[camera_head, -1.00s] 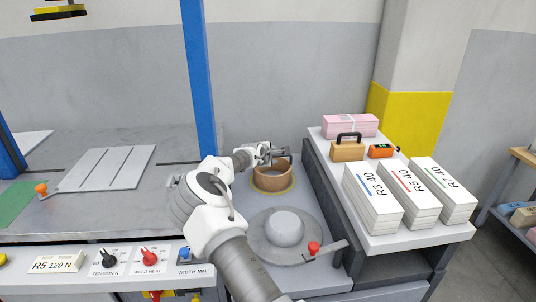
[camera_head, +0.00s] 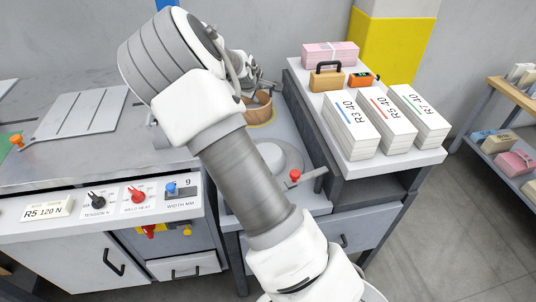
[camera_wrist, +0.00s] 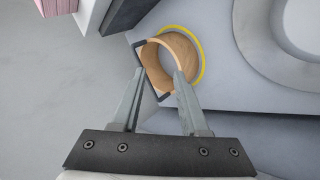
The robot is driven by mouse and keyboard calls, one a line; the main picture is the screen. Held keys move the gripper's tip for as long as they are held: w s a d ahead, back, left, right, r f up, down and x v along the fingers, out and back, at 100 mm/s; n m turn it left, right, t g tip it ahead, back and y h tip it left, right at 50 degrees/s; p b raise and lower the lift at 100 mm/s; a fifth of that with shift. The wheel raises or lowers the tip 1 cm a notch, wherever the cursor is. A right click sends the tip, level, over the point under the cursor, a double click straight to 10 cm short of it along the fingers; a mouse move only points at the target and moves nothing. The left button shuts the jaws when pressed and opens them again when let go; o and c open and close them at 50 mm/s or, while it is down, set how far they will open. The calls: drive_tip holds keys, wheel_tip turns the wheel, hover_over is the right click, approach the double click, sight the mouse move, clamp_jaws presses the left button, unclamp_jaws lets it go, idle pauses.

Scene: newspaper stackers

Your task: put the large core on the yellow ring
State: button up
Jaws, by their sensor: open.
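The large core (camera_head: 257,109), a brown, wood-coloured hollow cylinder, stands upright on the yellow ring (camera_head: 272,121) marked on the grey side table. The wrist view also shows the core (camera_wrist: 181,50), with the yellow ring (camera_wrist: 202,62) curving around its base on the right. My gripper (camera_head: 265,86) is at the core's upper rim, partly hidden by my arm in the head view. In the wrist view my gripper (camera_wrist: 158,72) has its two fingers apart, their tips near the rim. Whether a finger touches the core cannot be told.
A grey round plate with a domed hub (camera_head: 275,160) and a red knob (camera_head: 295,176) is in front of the core. A higher shelf (camera_head: 385,165) to the right bears white paper stacks (camera_head: 350,125), a tan case (camera_head: 326,82) and a pink bundle (camera_head: 330,54).

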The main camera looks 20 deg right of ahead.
drive_tip(key=s+a+r+m+g+y, duration=0.1)
drive_tip(key=s+a+r+m+y, duration=0.2)
drive_tip(key=s+a+r, duration=0.65)
drive_tip(key=s+a+r+m+y, duration=0.2)
drive_tip(key=s+r+m+y, duration=0.15)
drive_tip(key=s, duration=1.15)
drive_tip(key=s+a+r+m+h, duration=0.1)
drive_tip(key=s+a+m, duration=0.1)
drive_tip(key=s, duration=1.5)
drive_tip(key=shift+r+g, duration=0.2)
drive_tip(key=shift+g, duration=0.1)
drive_tip(key=shift+h, duration=0.25)
wheel_tip(320, 180, up, 14)
drive_tip(key=p, duration=1.4)
